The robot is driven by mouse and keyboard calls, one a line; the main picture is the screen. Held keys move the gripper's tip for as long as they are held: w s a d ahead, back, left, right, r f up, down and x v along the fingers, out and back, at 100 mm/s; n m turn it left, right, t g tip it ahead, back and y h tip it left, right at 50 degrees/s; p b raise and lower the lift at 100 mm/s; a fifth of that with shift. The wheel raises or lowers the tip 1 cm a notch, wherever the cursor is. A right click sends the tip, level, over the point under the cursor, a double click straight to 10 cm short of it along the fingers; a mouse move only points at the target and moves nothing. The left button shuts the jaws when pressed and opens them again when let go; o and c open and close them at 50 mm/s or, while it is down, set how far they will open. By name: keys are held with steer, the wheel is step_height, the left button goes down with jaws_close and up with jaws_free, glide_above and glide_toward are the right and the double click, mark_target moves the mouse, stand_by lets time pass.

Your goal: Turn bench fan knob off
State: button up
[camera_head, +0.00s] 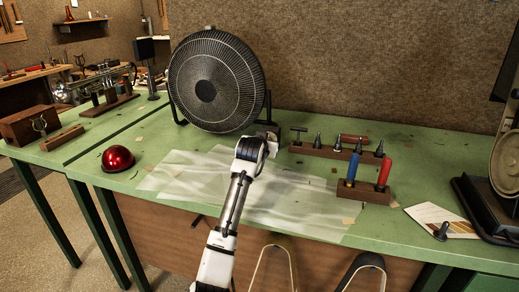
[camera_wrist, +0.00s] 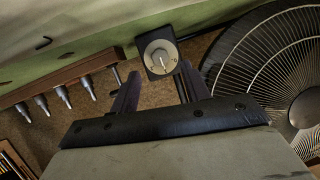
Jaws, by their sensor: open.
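The black bench fan (camera_head: 215,82) stands on the green bench against the felt wall; its grille shows at the right of the wrist view (camera_wrist: 285,70). Its knob (camera_wrist: 160,58), a pale round dial with a pointer ridge on a small dark box, shows at the top centre of the wrist view. In the head view, my arm largely hides the knob's area. My gripper (camera_head: 260,142) is just right of the fan's base. In the wrist view, my gripper (camera_wrist: 158,88) is open, with the knob just beyond and between its two dark fingers. I see no clear contact.
A tool rack (camera_head: 335,152) and a block holding blue and red handled tools (camera_head: 363,191) stand right of my gripper. A red dome (camera_head: 117,158) sits at the left. Translucent sheets (camera_head: 190,178) cover the bench's middle. A dark machine (camera_head: 490,195) stands far right.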

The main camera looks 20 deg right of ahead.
steer(key=b+v, duration=0.1)
steer(key=v, duration=0.8)
steer(key=d+m+t+y+p, duration=0.1)
steer(key=m, duration=0.1)
steer(key=s+d+f+m+t+y+p, duration=0.1)
steer(key=p, duration=0.1)
steer(key=s+d+f+m+t+y+p, duration=0.1)
steer(key=d+m+p, duration=0.1)
steer(key=shift+m, duration=0.3)
steer(key=p+x, duration=0.3)
steer(key=x, duration=1)
steer(key=shift+w+f, duration=0.2)
steer(key=shift+w, duration=0.1)
